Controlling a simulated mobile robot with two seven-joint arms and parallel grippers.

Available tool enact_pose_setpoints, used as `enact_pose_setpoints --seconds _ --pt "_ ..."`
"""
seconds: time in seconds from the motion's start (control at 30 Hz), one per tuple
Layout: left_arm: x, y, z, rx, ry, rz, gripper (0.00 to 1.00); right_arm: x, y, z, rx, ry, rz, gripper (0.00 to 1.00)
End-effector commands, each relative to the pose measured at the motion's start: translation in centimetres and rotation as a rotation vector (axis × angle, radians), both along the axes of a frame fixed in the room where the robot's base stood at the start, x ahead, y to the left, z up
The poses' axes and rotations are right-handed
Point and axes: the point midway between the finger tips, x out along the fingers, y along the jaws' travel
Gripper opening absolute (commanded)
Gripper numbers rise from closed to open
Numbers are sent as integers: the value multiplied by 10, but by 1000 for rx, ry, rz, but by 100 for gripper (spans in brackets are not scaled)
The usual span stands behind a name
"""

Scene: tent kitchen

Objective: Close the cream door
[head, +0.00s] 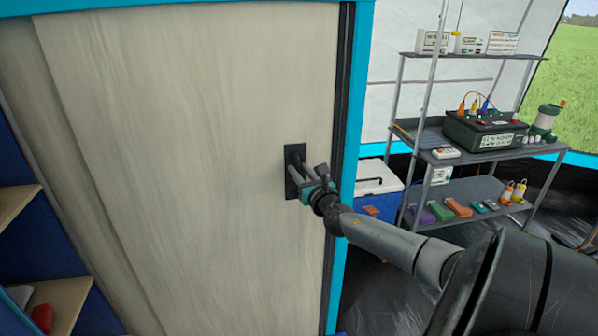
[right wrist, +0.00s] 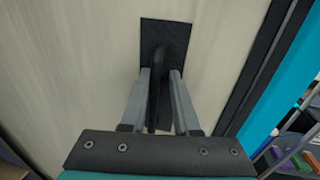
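The cream door (head: 190,120) is a tall pale wood-grain panel filling the left half of the head view. Its right edge lies along a dark strip beside a turquoise frame. It also fills the left of the right wrist view (right wrist: 70,70). A black handle plate (head: 294,156) sits near that edge, and its bar (right wrist: 157,80) stands out in the right wrist view. My right gripper (head: 301,178) has one finger on each side of the bar, fingertips near the plate. Small gaps seem to show between bar and fingers, so it looks open around the bar. My left gripper is in neither view.
A metal shelf rack (head: 455,155) with a battery box (head: 485,133) and several small items stands at the right. A white-lidded blue cooler (head: 377,180) is behind my right arm. Wooden shelves (head: 55,300) stand at the lower left.

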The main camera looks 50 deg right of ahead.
Motion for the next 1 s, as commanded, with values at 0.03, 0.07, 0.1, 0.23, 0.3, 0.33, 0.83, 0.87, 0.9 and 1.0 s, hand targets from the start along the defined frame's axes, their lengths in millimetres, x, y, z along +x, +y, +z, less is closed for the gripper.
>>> enact_pose_setpoints --seconds 0.03,0.07,0.1,0.23,0.3,0.33,0.83,0.87,0.9,1.0 --pt "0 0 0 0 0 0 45 0 0 0 0 0 -1 27" --pt "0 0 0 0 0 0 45 0 0 0 0 0 0 27" --pt "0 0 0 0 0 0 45 0 0 0 0 0 0 27" --pt "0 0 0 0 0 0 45 0 0 1 0 -1 1 27" --pt "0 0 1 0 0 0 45 -1 1 1 0 -1 1 27" --pt "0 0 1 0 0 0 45 -1 2 0 0 -1 2 27" --pt "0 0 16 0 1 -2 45 -48 24 1 1 0 3 27" --pt "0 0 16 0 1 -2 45 -52 26 0 2 1 3 27" --pt "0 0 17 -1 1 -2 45 -57 29 0 2 1 3 27" --pt "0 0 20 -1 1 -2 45 -69 34 0 2 1 2 27"
